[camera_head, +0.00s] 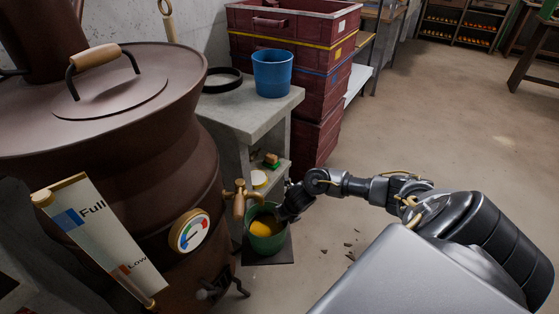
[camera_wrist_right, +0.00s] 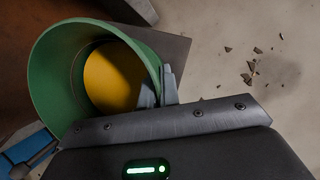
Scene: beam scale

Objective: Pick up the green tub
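The green tub (camera_head: 266,241) stands upright below the brass tap (camera_head: 240,201) of the big brown boiler, on a dark plate (camera_head: 270,259). Something yellow-orange (camera_wrist_right: 113,77) is inside it. My right gripper (camera_head: 284,212) is at the tub's right rim. In the right wrist view its fingers (camera_wrist_right: 159,88) sit on either side of the green tub wall (camera_wrist_right: 50,75), one inside and one outside, close against it. I cannot tell any gap between tub and plate. My left gripper is not in view.
The brown boiler (camera_head: 150,150) with a dial (camera_head: 189,231) and a Full/Low sign (camera_head: 100,240) stands on the left. A grey stand (camera_head: 235,115) holds a blue bucket (camera_head: 272,73). Red crates (camera_head: 317,140) are stacked behind. Small dark fragments (camera_wrist_right: 248,75) lie on otherwise clear floor at right.

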